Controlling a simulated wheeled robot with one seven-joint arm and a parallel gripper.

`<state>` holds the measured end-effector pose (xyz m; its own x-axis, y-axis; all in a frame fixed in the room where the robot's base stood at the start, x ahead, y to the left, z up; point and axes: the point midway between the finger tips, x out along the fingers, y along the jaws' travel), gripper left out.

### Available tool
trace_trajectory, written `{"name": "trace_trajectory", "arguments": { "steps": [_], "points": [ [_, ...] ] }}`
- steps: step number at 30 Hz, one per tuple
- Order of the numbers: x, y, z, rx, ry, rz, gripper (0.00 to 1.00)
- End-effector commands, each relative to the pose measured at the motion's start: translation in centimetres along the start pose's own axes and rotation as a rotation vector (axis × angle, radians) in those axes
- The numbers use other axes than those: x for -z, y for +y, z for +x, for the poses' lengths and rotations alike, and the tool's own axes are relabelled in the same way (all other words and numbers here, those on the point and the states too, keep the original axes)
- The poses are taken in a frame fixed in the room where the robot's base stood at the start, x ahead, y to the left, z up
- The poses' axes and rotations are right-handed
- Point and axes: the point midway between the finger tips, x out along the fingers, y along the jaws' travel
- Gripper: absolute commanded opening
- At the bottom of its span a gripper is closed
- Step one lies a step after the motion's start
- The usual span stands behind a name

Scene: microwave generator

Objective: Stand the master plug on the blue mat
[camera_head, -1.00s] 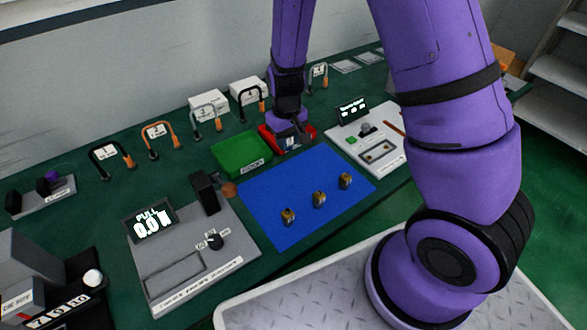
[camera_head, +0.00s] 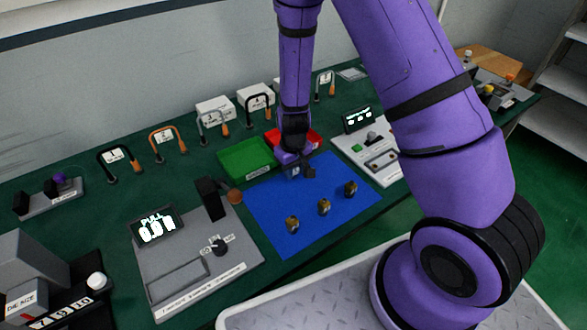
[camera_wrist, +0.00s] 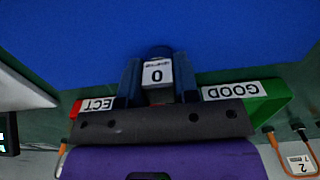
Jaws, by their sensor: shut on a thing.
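My gripper (camera_head: 297,169) is over the far edge of the blue mat (camera_head: 275,198), near the red bin. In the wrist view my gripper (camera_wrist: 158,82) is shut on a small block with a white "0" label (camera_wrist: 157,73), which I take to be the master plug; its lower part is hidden. The blue mat (camera_wrist: 160,25) fills the top of the wrist view. Whether the held plug touches the mat cannot be told. Several small brass-coloured plugs, including one on the left (camera_head: 292,224) and one on the right (camera_head: 350,189), stand in a row on the mat's near part.
A green bin (camera_head: 246,160) and a red bin (camera_head: 311,137) stand behind the mat. A grey pull tester (camera_head: 200,285) is at left, and a white gauge panel (camera_head: 385,170) at right. The mat's middle is clear.

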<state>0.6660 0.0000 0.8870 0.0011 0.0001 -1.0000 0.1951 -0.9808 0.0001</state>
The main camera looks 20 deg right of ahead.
Motion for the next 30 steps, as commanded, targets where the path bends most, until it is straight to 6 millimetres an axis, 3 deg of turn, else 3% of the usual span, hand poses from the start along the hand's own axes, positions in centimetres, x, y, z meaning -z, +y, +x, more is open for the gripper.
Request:
{"name": "trace_trajectory", "arguments": {
  "steps": [4, 5, 8, 20, 30],
  "points": [
    [0.0, 0.0, 0.3, 0.0, -0.001, 0.0, 0.0],
    [0.0, 0.0, 0.3, 0.0, -0.001, 0.0, 0.31],
    [0.0, 0.0, 0.3, 0.0, -0.001, 0.0, 0.54],
    [0.0, 0.0, -0.4, 0.0, 0.001, 0.0, 0.54],
    [0.1, 0.0, -5.5, 0.0, 0.004, -0.001, 0.54]
  ]
}}
